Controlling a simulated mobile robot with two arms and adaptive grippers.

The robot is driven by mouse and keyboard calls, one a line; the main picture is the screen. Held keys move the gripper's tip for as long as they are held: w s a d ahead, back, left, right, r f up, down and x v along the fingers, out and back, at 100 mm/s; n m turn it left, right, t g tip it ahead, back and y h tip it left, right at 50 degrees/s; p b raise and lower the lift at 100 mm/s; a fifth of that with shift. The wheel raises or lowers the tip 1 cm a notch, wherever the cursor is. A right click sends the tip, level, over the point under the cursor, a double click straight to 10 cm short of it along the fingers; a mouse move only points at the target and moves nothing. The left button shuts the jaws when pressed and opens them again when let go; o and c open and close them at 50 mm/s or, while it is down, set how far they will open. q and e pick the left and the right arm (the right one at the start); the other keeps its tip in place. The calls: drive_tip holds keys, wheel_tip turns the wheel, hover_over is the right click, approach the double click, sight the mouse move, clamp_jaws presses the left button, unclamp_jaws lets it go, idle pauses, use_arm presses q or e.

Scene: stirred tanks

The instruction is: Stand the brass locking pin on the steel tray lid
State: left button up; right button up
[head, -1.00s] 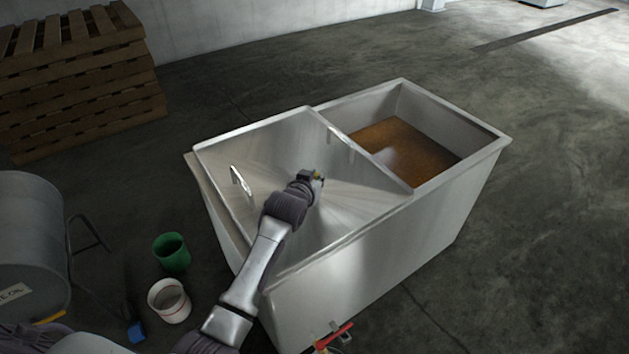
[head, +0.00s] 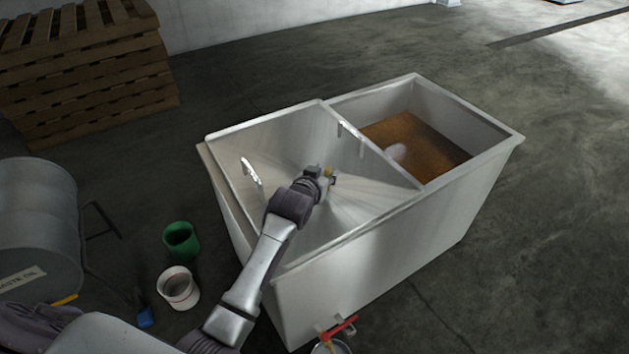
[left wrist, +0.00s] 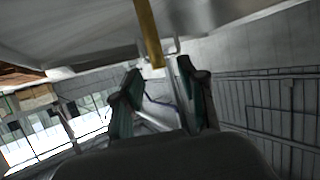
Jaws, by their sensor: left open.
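The steel tray lid (head: 275,135) lies over the left part of the tank, with its loop handle (head: 250,173) near its left side. My left gripper (head: 331,178) is over the middle of the lid and open. The brass locking pin (head: 328,171) is a small yellow spot at its fingertips. In the left wrist view, the pin (left wrist: 149,32) is a thin brass rod whose end shows between the spread fingertips (left wrist: 157,68). Its other end runs out of the top of the picture, so I cannot see whether it meets the lid. My right gripper is not in view.
The steel tank (head: 390,255) is open on the right, with brown liquid (head: 420,145) inside. A red-handled valve (head: 338,328) sticks out in front. A green bucket (head: 181,241), a white bucket (head: 178,287) and a grey drum (head: 38,215) stand at left. Wooden pallets (head: 85,70) are behind.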

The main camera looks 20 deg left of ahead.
use_arm(q)
drive_tip(key=v, duration=0.9)
drive_tip(key=shift+s+p, duration=0.3)
drive_tip(key=shift+p, duration=0.05)
